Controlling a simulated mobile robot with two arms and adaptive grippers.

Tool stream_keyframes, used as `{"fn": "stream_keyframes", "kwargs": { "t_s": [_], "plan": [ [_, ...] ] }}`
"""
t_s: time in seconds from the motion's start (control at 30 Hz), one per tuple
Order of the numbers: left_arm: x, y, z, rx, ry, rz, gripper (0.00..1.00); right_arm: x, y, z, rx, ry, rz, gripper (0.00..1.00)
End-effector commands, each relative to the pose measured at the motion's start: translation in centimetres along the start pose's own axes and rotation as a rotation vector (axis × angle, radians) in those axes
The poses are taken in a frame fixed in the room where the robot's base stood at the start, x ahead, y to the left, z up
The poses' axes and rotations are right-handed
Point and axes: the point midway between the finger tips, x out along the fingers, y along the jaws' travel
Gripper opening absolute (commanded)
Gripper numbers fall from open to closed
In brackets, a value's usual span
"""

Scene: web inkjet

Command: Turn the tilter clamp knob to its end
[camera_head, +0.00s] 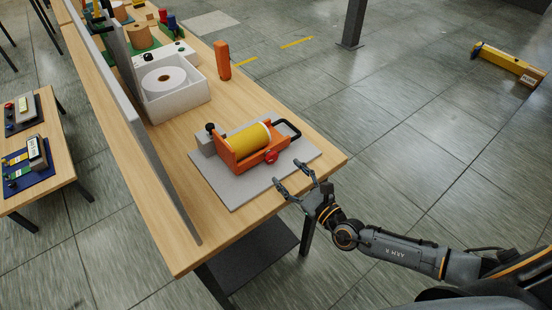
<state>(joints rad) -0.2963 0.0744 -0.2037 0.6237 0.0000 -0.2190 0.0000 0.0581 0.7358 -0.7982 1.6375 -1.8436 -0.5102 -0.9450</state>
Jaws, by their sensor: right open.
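The tilter (240,157) is an orange frame holding a yellow roll (247,141). It stands on a grey plate (227,191) near the table's right end. A red knob (271,157) sits on its near side, and a black knob (210,128) stands on a grey block at its left. I cannot tell for sure which is the clamp knob. A black loop handle (288,129) sticks out at its right. My right gripper (286,172) is open and empty at the plate's near right edge, close to the red knob but apart from it. My left gripper is not in view.
The wooden table (189,244) has a grey upright panel (150,151) along its left. A white box (180,103) with a white roll and an orange upright block (222,60) stand behind the tilter. Floor to the right is mostly clear.

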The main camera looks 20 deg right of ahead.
Motion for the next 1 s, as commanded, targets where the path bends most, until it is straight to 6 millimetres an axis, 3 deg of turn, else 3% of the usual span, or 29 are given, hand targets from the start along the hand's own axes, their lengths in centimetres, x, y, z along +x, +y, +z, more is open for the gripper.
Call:
{"fn": "stream_keyframes", "kwargs": {
  "t_s": [0.1,0.3,0.73,1.0],
  "plan": [
    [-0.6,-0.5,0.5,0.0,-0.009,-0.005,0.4,2.6,-0.1,0.2,0.0,-0.001,-0.001,0.62],
    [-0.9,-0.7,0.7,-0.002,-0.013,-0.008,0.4,5.3,0.0,0.0,0.001,0.001,0.0,0.62],
    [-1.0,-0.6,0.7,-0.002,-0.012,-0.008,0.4,6.3,0.0,-0.1,0.002,0.002,0.0,0.62],
    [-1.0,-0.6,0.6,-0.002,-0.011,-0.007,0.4,6.3,0.0,-0.1,0.002,0.002,0.0,0.09]
  ]
}}
